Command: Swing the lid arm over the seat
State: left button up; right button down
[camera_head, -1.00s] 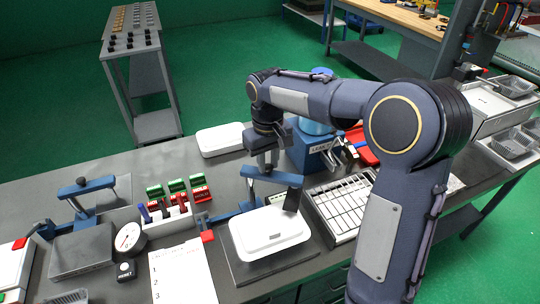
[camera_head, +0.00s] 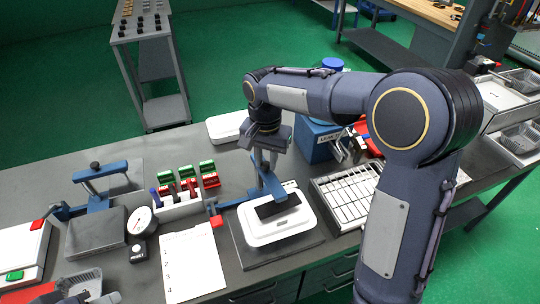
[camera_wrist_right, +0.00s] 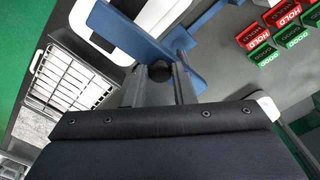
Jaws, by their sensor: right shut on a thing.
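The blue lid arm (camera_head: 269,181) reaches from its post toward the front, with its dark pad (camera_head: 278,206) over the middle of the white tray (camera_head: 256,235). I cannot tell whether the pad touches the tray. The tray sits on a dark grey seat plate (camera_head: 247,259). My right gripper (camera_head: 262,160) is at the upper end of the lid arm, shut on its black knob. In the right wrist view the fingers (camera_wrist_right: 155,88) stand around the knob (camera_wrist_right: 160,70), and the blue arm (camera_wrist_right: 145,40) passes beyond it.
A similar blue-armed station (camera_head: 95,175) stands at left, with a round dial (camera_head: 139,221) near it. Red and green blocks (camera_head: 205,174) stand behind a paper sheet (camera_head: 192,262). A white slotted rack (camera_head: 347,195) is close on the right.

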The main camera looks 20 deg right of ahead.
aim_at(264, 164)
jog(key=shift+a+m, duration=0.25)
jog(key=shift+m, duration=0.25)
jog(key=c, duration=1.2)
grip_release()
notch_tip(264, 164, up, 8)
jog(key=shift+f, duration=0.1)
